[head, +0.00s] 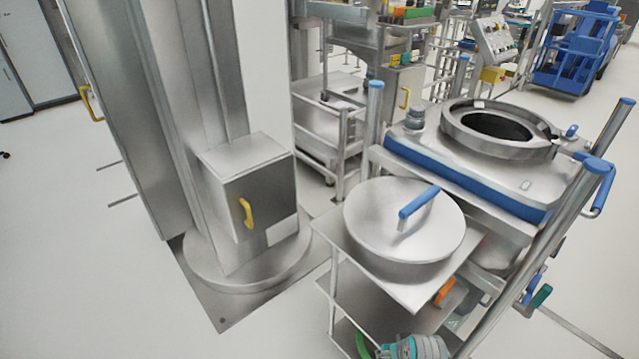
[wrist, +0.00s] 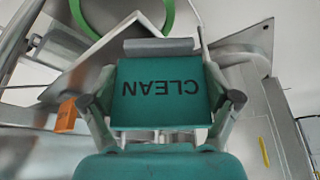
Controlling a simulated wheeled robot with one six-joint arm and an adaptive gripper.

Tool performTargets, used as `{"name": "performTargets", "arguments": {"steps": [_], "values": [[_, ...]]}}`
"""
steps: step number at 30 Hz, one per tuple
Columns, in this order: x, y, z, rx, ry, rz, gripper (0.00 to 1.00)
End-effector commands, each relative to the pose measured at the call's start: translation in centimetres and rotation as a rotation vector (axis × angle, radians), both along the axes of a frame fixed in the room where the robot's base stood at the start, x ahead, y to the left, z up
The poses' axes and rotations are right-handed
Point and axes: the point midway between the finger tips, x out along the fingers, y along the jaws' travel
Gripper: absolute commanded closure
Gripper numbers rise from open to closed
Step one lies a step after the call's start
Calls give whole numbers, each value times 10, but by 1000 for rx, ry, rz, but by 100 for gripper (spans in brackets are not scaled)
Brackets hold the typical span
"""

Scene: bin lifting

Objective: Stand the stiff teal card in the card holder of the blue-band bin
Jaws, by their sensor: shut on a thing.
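The stiff teal card (wrist: 160,90) fills the middle of the wrist view, with the word CLEAN upside down on it. My gripper (wrist: 163,118) is shut on it, with a finger at each side. A grey bar (wrist: 159,47) lies along the card's far edge; I cannot tell whether it is part of a holder or whether the card touches it. The blue-band bin (head: 460,180) stands at the right in the head view, with a round opening on top. Its card holder is not clearly made out.
A steel lid (head: 385,215) with a blue handle lies on a cart shelf before the bin. An orange part (head: 445,291) shows below it, and an orange block (wrist: 66,115) in the wrist view. A green ring (wrist: 140,18) is at the top.

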Motion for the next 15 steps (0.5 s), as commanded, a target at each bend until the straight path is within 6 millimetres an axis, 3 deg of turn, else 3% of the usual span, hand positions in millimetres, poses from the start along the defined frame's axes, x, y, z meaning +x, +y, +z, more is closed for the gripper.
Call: {"name": "performTargets", "arguments": {"steps": [1, 6, 15], "values": [[3, 13, 1, -1, 0, -8, 49], [6, 36, 2, 0, 0, -44, 49], [7, 43, 2, 0, 1, -61, 49]]}}
